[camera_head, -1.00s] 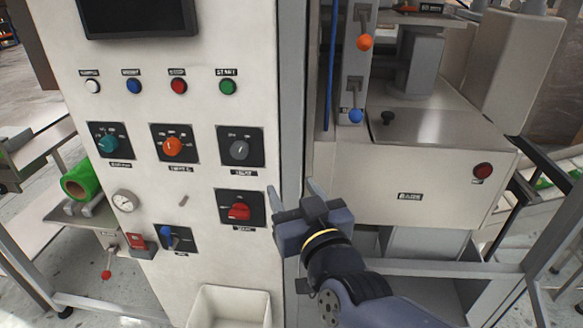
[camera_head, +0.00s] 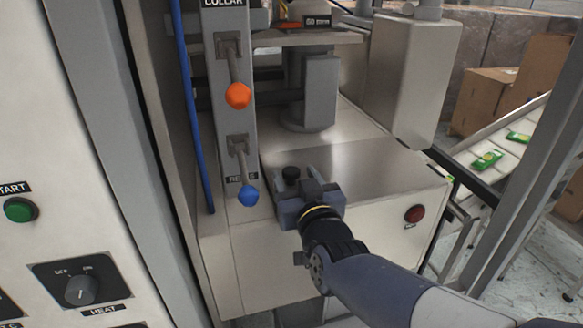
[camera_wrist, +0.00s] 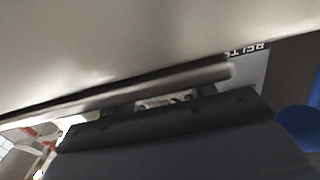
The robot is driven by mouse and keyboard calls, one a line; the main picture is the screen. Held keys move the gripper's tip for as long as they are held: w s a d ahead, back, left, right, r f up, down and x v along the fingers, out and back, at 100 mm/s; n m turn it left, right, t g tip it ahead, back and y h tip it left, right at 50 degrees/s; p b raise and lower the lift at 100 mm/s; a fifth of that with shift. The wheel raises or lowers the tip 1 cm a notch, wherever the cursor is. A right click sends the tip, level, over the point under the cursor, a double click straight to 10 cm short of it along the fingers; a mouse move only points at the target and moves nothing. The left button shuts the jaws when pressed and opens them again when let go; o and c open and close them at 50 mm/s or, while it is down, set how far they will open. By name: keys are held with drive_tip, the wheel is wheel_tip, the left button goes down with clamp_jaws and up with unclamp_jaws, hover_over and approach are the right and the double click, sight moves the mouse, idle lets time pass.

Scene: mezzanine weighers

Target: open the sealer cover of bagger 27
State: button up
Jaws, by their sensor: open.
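The sealer cover (camera_head: 365,160) is the shiny metal top panel of the pale sealer box, lying flat and closed. The wrist view shows a broad grey metal surface (camera_wrist: 110,45) very close above my gripper body (camera_wrist: 170,125); the knob is not clear there.
Left of the cover, a grey column carries an orange-ended lever (camera_head: 238,95) and a blue-ended lever (camera_head: 247,195). A red button (camera_head: 414,213) is on the box front. A grey frame post (camera_head: 535,130) stands at right, and the control cabinet (camera_head: 60,120) at left.

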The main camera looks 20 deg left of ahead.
drive_tip(key=shift+p+x, duration=0.3)
drive_tip(key=shift+x, duration=1.3)
clamp_jaws()
